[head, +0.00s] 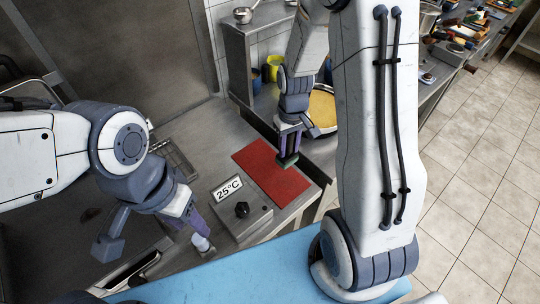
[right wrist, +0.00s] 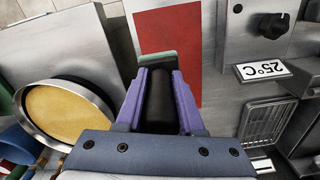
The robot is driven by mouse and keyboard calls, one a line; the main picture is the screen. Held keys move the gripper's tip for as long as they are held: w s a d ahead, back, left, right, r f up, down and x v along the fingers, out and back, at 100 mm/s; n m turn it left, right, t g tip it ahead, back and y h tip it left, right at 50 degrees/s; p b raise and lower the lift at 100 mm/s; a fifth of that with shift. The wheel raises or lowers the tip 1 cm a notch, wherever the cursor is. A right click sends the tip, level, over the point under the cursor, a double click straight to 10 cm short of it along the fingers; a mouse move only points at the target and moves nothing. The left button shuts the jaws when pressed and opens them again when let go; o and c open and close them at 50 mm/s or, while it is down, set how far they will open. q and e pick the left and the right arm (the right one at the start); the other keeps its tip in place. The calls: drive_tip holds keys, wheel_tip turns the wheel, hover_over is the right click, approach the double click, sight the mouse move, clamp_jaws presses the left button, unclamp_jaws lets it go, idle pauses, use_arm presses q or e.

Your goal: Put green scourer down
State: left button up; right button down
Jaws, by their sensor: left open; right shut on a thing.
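The green scourer (head: 288,161) is held in my right gripper (head: 289,154), over the red mat (head: 262,165) in the head view. Whether it touches the mat, I cannot tell. In the right wrist view, the scourer (right wrist: 158,57) shows as a thin green strip at the tips of the right gripper (right wrist: 157,68), across the near end of the red mat (right wrist: 168,30). The fingers hide part of it. My left gripper (head: 203,243) is open and empty, low over the counter, left of the control box.
A control box with a black knob (head: 242,209) and a "25°C" label (head: 228,188) stands beside the mat. A round pan with yellow contents (head: 322,110) is behind my right gripper. A wire rack (head: 178,160) lies left. Bare steel counter (head: 207,160) lies between rack and mat.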

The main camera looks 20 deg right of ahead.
drive_tip(key=w+a+f, duration=0.1)
drive_tip(key=f, duration=0.1)
drive_tip(key=w+a+f+p, duration=0.1)
drive_tip(key=f, duration=0.1)
drive_tip(key=w+a+f+p, duration=0.1)
drive_tip(key=w+a+f, duration=0.1)
drive_tip(key=shift+f, duration=0.65)
drive_tip(key=shift+f, duration=0.15)
drive_tip(key=c, duration=0.5)
unclamp_jaws()
